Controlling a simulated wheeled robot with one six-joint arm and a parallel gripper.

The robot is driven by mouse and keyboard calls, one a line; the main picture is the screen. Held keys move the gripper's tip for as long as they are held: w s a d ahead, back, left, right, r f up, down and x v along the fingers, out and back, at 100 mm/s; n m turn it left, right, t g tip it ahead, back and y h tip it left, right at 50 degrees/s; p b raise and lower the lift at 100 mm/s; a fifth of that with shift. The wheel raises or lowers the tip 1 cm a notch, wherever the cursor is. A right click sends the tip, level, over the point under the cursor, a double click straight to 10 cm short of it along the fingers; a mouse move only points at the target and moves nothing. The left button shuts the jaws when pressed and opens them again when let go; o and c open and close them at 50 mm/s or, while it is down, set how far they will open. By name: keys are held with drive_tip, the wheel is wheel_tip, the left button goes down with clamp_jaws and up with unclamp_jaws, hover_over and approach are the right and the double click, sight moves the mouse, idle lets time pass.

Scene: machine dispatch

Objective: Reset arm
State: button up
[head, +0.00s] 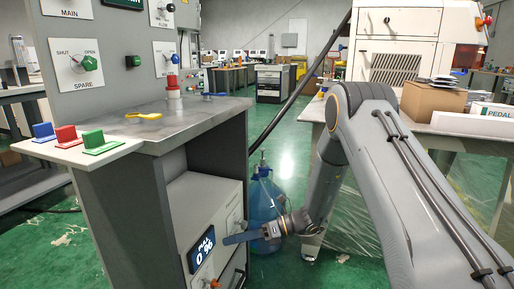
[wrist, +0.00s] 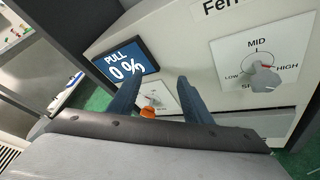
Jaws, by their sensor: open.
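My arm reaches from the right side of the head view down to the front of a grey machine cabinet (head: 213,205). My gripper (head: 226,240) is beside the cabinet's lower front, near a display (head: 204,250) reading "PULL 0 %". In the wrist view my gripper (wrist: 158,82) is open, with its two blue-grey fingers apart and nothing held between them. The display also shows in the wrist view (wrist: 128,67), just left of the fingers. A small dial (wrist: 152,98) and an orange part (wrist: 148,113) show between the fingers. I cannot tell whether the fingers touch the panel.
A LOW-MID-HIGH knob (wrist: 264,78) is on the panel right of the fingers. Blue, red and green switches (head: 70,138) and a yellow lever (head: 144,116) are on the worktop above. A blue bottle (head: 263,205) stands behind the gripper. A table (head: 465,130) is at right.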

drive_tip(key=s+a+r+n+g+h, duration=0.1)
drive_tip(key=s+r+n+g+h, duration=0.2)
drive_tip(key=s+n, duration=0.55)
drive_tip(key=s+a+r+n+g+h, duration=0.15)
drive_tip(key=s+r+n+h, duration=0.35)
drive_tip(key=s, duration=0.6)
drive_tip(key=s+d+r+n+t+h, duration=0.2)
drive_tip(key=s+d+n+t+h, duration=0.15)
drive_tip(key=s+n, duration=0.4)
drive_tip(key=s+d+r+n+t+h, duration=0.25)
drive_tip(key=s+d+n, duration=0.25)
drive_tip(key=n, duration=0.5)
drive_tip(key=d+r+m+p, duration=0.3)
drive_tip(key=d+r+p, duration=0.7)
drive_tip(key=r+p, duration=0.2)
drive_tip(key=d+r+m+p, duration=0.3)
drive_tip(key=d+r+p, duration=0.7)
drive_tip(key=r+p, duration=0.3)
drive_tip(key=shift+s+g+h+p, duration=0.35)
drive_tip(key=shift+h+p, duration=0.05)
drive_tip(key=shift+p, duration=0.55)
